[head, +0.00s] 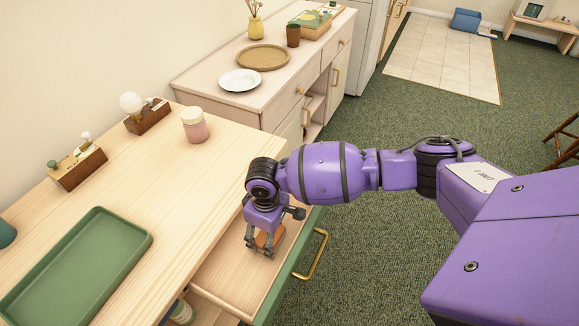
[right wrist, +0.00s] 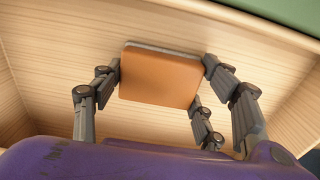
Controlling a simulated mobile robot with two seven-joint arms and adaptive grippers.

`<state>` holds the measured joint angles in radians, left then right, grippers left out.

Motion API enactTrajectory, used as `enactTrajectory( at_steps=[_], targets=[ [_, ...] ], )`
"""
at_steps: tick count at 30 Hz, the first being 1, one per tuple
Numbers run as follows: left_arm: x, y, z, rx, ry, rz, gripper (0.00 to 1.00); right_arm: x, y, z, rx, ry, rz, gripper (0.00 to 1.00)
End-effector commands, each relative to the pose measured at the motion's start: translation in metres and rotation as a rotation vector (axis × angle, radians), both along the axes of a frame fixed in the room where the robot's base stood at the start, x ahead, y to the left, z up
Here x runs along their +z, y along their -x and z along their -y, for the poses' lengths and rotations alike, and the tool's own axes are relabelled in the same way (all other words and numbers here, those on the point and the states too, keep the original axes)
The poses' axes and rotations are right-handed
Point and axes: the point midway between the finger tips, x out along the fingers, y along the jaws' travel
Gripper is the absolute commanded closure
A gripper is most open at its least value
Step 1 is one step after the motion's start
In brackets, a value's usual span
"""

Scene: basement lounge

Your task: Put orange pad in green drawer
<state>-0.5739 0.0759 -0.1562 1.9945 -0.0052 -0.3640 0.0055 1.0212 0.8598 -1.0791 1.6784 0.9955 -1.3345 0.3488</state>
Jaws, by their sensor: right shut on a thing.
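The orange pad (right wrist: 158,76) is a small block with a grey underside layer, held between the fingers of my right gripper (right wrist: 163,85). In the head view the right gripper (head: 263,246) points down inside the open green drawer (head: 288,275), and a little of the orange pad (head: 272,240) shows between its fingers. The drawer has a green front, a brass handle and a pale wood floor. In the right wrist view the drawer's wood floor lies behind the pad; I cannot tell whether the pad touches it. My left gripper is not in view.
A green tray (head: 78,262) lies on the wooden top (head: 185,185) beside the drawer. A pink jar (head: 195,125) and two wooden holders (head: 77,165) stand further back. A sideboard (head: 215,99) with a white plate (head: 240,80) stands behind. Carpet floor is clear right of the drawer.

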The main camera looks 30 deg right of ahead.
Motion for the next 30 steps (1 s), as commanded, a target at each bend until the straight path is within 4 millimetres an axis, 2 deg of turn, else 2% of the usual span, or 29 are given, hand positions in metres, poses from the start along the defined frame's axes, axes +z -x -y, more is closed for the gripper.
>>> enactTrajectory(
  at_steps=[8, 9, 13, 24, 26, 30],
  targets=[
    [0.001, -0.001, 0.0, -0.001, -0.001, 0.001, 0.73, 0.0, -0.003, -0.001, 0.001, -0.001, 0.006, 0.62],
    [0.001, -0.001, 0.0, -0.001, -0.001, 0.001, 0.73, 0.0, -0.003, -0.001, 0.001, 0.0, 0.006, 0.3],
    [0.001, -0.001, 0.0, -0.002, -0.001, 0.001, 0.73, 0.0, -0.003, -0.001, 0.001, -0.001, 0.006, 0.15],
    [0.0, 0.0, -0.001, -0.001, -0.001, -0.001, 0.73, 0.003, -0.003, -0.001, 0.001, -0.001, 0.007, 0.15],
    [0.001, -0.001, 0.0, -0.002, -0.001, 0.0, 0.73, 0.009, -0.003, -0.001, 0.001, -0.001, 0.008, 0.15],
    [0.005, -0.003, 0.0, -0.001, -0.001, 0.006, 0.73, 0.034, -0.004, -0.001, 0.002, -0.001, 0.011, 0.15]
  ],
)
